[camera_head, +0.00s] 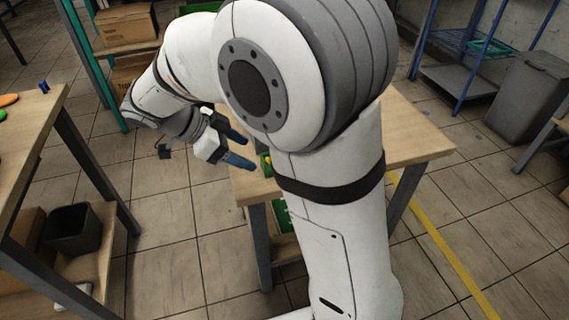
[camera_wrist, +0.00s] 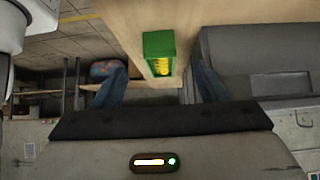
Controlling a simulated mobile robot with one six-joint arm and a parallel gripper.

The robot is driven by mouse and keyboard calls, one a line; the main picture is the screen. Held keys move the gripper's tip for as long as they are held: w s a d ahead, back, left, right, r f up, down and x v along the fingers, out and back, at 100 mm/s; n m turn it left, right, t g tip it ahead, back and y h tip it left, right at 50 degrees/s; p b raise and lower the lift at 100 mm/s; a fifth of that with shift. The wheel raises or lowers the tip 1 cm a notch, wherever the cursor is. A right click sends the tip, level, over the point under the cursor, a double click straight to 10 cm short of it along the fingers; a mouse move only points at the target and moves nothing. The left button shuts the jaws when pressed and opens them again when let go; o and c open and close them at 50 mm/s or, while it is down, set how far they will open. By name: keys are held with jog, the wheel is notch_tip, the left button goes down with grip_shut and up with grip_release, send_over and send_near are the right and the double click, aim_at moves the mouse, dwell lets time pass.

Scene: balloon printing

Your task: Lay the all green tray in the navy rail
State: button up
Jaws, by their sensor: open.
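A green tray (camera_wrist: 159,42) with yellow pieces at its near end lies on the wooden table top in the wrist view, between and beyond my fingers. In the head view, a small green and yellow thing (camera_head: 266,165) shows at the table's edge, mostly hidden by my arm; it may be the same tray. My gripper (camera_head: 241,150) is open and empty, its blue fingers just left of that thing. The open fingers also show in the wrist view (camera_wrist: 160,82), apart from the tray. I cannot make out a navy rail in either view.
The wooden table (camera_head: 418,130) stands behind my arm, with a green container (camera_head: 283,215) below. Another table (camera_head: 28,125) at left holds a small blue item (camera_head: 44,87). A blue rack (camera_head: 470,65) and grey bin (camera_head: 530,95) stand at right. Tiled floor lies between the tables.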

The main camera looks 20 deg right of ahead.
jog(key=b+x, duration=0.2)
jog(key=x, duration=0.5)
jog(key=shift+d, duration=0.2)
jog(key=shift+c, duration=0.4)
jog(key=shift+r, duration=0.1)
jog(key=c, duration=1.1)
